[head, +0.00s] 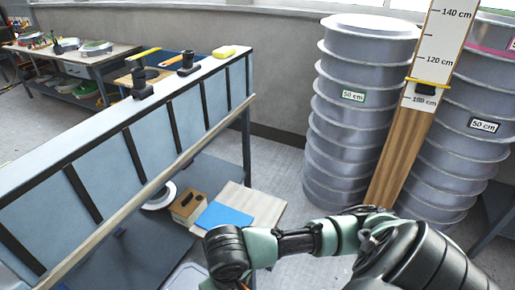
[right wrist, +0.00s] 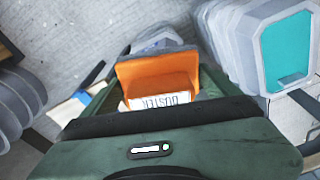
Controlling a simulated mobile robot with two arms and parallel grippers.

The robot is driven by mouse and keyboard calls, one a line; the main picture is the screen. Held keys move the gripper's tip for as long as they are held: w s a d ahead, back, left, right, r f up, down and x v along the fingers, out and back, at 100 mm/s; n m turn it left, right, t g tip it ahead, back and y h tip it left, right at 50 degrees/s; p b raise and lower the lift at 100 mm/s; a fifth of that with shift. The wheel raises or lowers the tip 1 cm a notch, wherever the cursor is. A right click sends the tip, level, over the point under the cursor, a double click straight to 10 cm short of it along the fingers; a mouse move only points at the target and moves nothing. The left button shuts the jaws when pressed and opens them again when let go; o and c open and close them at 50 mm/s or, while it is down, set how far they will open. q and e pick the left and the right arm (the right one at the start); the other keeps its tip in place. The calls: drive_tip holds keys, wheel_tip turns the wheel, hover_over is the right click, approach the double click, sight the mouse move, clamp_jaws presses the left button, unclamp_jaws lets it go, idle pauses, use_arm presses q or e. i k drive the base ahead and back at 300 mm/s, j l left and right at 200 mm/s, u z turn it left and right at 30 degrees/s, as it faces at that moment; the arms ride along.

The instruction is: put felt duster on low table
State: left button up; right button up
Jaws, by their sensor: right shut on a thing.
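The felt duster (right wrist: 155,68) is orange with a white label that reads DUSTER upside down in the right wrist view. My right gripper (right wrist: 160,90) is shut on it, with green fingers on both sides. In the head view my right arm reaches in from the lower right, and only a sliver of orange shows at the bottom edge; the gripper is mostly cut off there. My left gripper is in neither view. I cannot tell for certain which surface is the low table.
Grey ribbed drums (head: 350,130) stand right, beside a height gauge (head: 405,150). A workbench (head: 122,52) stands back left.

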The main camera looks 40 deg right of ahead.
sight(260, 204)
drive_tip(key=i+l, duration=0.1)
drive_tip(key=l, duration=0.3)
drive_tip(key=i+l, duration=0.1)
drive_tip(key=l, duration=0.3)
drive_tip(key=i+l, duration=0.1)
drive_tip(key=l, duration=0.3)
drive_tip(key=i+l+z, duration=0.1)
drive_tip(key=l, duration=0.35)
drive_tip(key=i+l, duration=0.15)
drive_tip(key=l, duration=0.25)
drive_tip(key=i+l, duration=0.1)
drive_tip(key=l, duration=0.3)
